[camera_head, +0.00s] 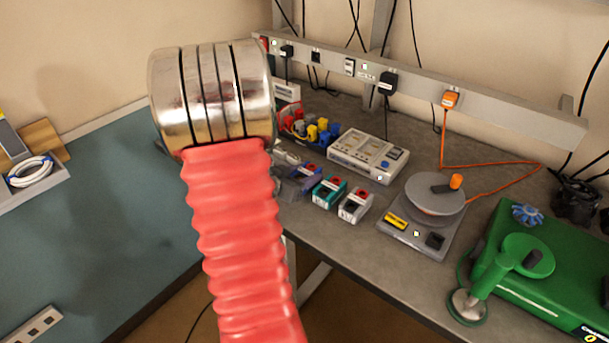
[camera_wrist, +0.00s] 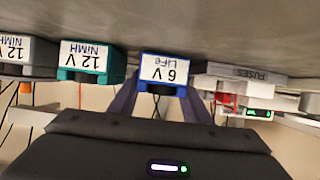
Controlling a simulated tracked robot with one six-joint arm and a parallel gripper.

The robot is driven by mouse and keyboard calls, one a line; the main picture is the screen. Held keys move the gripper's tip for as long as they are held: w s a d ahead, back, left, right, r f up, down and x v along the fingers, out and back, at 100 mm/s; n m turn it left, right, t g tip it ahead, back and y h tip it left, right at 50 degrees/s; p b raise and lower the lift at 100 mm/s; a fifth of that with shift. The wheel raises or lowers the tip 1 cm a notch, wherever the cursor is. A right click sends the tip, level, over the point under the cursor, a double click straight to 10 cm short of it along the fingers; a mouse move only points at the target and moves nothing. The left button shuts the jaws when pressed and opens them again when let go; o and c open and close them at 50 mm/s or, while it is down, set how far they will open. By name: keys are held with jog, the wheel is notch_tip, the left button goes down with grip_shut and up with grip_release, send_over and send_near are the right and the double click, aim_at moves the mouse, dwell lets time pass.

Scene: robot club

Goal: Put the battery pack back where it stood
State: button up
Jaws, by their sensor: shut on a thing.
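Three battery packs stand near each other on the grey bench. The blue pack (camera_wrist: 164,70), labelled 6 V LiFe, is between the fingers of my gripper (camera_wrist: 160,92), which is shut on it. In the head view my gripper (camera_head: 296,184) covers most of the blue pack, left of the others. The teal pack (camera_head: 328,191), labelled 12 V NiMH, stands beside it, also in the wrist view (camera_wrist: 92,61). The grey pack (camera_head: 355,205), also 12 V NiMH, stands farther right. I cannot tell whether the blue pack touches the bench.
A pale charger (camera_head: 368,154) stands behind the packs. Coloured parts (camera_head: 322,130) lie to its left. A grey device with a round plate (camera_head: 436,195) and a green case (camera_head: 545,275) stand to the right. A fuses box (camera_wrist: 245,72) is beside the blue pack in the wrist view.

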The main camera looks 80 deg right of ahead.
jog(key=o, duration=1.1)
jog(key=shift+f, duration=0.1)
jog(key=v, duration=1.2)
jog(key=shift+r, duration=0.25)
